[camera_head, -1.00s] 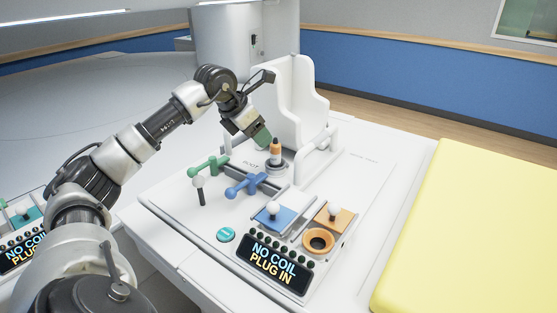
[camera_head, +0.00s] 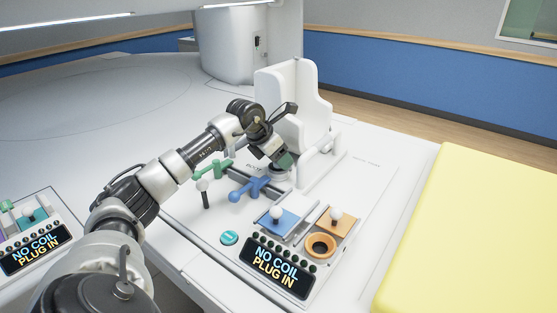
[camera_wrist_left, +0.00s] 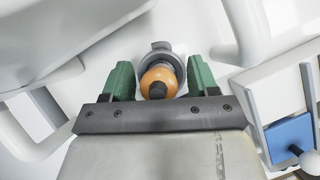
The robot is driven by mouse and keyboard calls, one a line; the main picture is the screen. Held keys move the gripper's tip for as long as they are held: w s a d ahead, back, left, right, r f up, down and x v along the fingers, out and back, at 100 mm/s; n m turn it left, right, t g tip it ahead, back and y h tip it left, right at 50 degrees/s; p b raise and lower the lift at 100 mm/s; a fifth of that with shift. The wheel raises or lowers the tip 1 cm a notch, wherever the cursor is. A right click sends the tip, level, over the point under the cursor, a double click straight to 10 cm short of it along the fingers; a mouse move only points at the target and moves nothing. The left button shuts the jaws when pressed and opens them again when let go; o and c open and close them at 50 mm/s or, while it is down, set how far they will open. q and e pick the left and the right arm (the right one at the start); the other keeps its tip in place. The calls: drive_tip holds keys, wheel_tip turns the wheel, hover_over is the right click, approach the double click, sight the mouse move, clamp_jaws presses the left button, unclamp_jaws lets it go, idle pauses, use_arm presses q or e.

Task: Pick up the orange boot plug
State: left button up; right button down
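The orange boot plug (camera_wrist_left: 158,79) stands in a grey round holder (camera_wrist_left: 163,52) in the left wrist view, its dark tip toward the camera. My left gripper (camera_wrist_left: 160,78) is open, with one green finger on each side of the plug and small gaps between. In the head view my left gripper (camera_head: 285,163) is over the holder in front of the white chair-shaped coil, and it hides the plug there. My right gripper is not in view.
The white chair-shaped coil (camera_head: 300,105) stands right behind the gripper, with side rails. Green (camera_head: 212,168) and blue (camera_head: 250,189) handles are at the left. A panel reading "NO COIL PLUG IN" (camera_head: 277,268), an orange ring (camera_head: 321,246) and a yellow pad (camera_head: 460,230) are nearer.

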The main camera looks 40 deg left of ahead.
use_arm(q)
drive_tip(key=c, duration=1)
drive_tip(key=shift+r, duration=0.1)
drive_tip(key=shift+r, duration=0.3)
wheel_tip(320, 180, up, 4)
drive_tip(key=shift+d+f, duration=0.1)
drive_tip(key=shift+d, duration=0.05)
drive_tip(key=s+d+r, duration=0.1)
drive_tip(key=d+r, duration=0.1)
drive_tip(key=d, duration=0.1)
drive_tip(key=s+d+r, duration=0.2)
drive_tip(key=d, duration=0.2)
drive_tip(key=s+d+r, duration=0.1)
drive_tip(key=d+r, duration=0.1)
drive_tip(key=d, duration=0.1)
drive_tip(key=shift+s+d+r+b, duration=0.2)
drive_tip(key=shift+d+b, duration=0.1)
